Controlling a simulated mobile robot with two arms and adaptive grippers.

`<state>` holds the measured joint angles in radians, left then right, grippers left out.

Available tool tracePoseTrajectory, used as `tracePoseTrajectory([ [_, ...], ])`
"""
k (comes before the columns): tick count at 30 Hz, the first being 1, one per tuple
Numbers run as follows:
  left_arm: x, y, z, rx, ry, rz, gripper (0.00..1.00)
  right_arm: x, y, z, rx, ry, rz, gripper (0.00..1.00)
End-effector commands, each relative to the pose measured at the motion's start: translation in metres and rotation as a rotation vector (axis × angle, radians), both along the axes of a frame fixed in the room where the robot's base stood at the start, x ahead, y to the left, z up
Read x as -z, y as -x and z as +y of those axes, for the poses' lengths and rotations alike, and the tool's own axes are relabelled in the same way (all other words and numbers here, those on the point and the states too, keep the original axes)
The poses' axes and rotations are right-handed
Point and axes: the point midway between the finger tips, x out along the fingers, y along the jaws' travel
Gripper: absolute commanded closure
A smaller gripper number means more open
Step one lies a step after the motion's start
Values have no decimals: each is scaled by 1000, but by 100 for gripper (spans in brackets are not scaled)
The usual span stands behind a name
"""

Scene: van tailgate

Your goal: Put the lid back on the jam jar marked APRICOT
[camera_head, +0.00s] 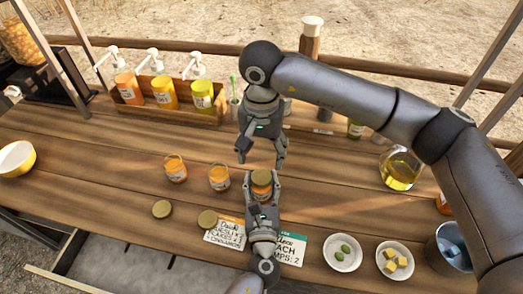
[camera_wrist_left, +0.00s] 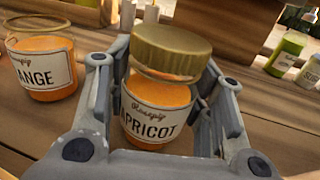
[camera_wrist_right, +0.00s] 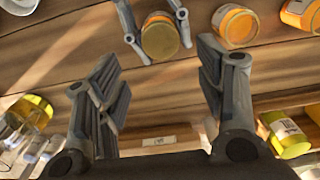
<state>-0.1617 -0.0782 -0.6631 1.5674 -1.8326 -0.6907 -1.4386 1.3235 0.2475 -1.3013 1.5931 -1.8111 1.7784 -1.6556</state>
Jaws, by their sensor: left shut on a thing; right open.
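The APRICOT jar (camera_wrist_left: 155,112) is a small glass jar of orange jam, standing between the fingers of my left gripper (camera_head: 262,186), which is shut on it. A gold lid (camera_wrist_left: 172,50) sits on its mouth and looks slightly tilted in the left wrist view, with a strip of orange showing under its rim. I cannot tell whether it is seated. The lid also shows in the head view (camera_head: 261,177) and right wrist view (camera_wrist_right: 160,38). My right gripper (camera_head: 260,160) is open and empty, just behind and above the jar, apart from the lid.
Two open orange jars (camera_head: 218,178) (camera_head: 175,168) stand left of the held jar; the nearer one's label ends in "ANGE". Two loose gold lids (camera_head: 161,209) (camera_head: 207,218) lie in front. Written cards (camera_head: 287,247), two small bowls (camera_head: 342,252) (camera_head: 394,260) and an oil jug (camera_head: 400,168) are nearby.

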Motion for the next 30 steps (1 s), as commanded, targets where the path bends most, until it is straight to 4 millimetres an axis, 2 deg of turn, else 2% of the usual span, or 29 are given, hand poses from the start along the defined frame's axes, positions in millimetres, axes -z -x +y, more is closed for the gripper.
tracePoseTrajectory([
  [11,0,0,0,-1,0,0,100,3,0,0,-2,1,1,37],
  [14,0,0,0,-1,0,0,100,12,0,0,-2,1,3,37],
  [24,0,0,0,-1,0,0,100,63,1,0,-1,0,3,37],
  [30,0,0,0,-1,0,0,100,78,0,0,-2,0,1,37],
])
